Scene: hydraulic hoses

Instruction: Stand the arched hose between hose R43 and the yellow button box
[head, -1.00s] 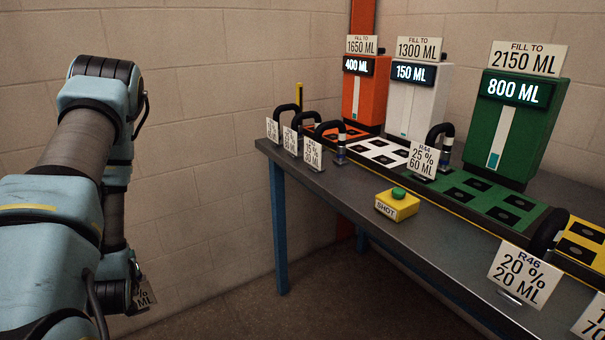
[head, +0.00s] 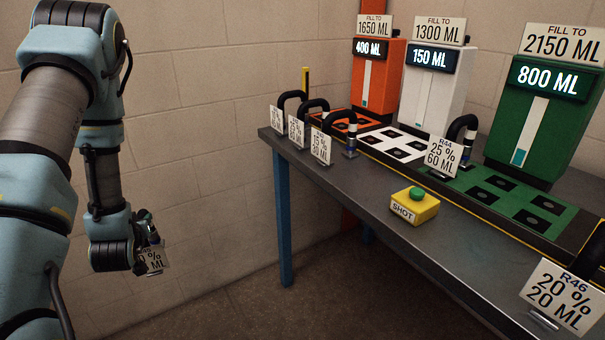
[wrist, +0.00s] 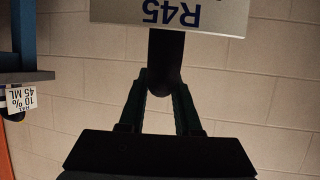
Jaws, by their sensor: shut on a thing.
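My gripper (wrist: 159,92) is shut on a dark hose (wrist: 166,55) whose plate (wrist: 170,12) reads R45, upside down in the wrist view. In the head view this plate (head: 153,261) hangs low at the left, off the table; most of the hose is hidden. Three arched black hoses stand at the table's left end. The one nearest the button is probably R43 (head: 342,119), but its name is too small to read. The yellow button box (head: 427,211), with a green button and SHOT label, stands to its right with bare tabletop between them.
The grey table (head: 365,185) has blue legs. Hose R44 (head: 468,121) stands by the green pad and R46's plate (head: 562,297) at the front right. Orange (head: 377,85), white (head: 430,95) and green (head: 535,130) dispensers stand behind. A block wall is beside my arm.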

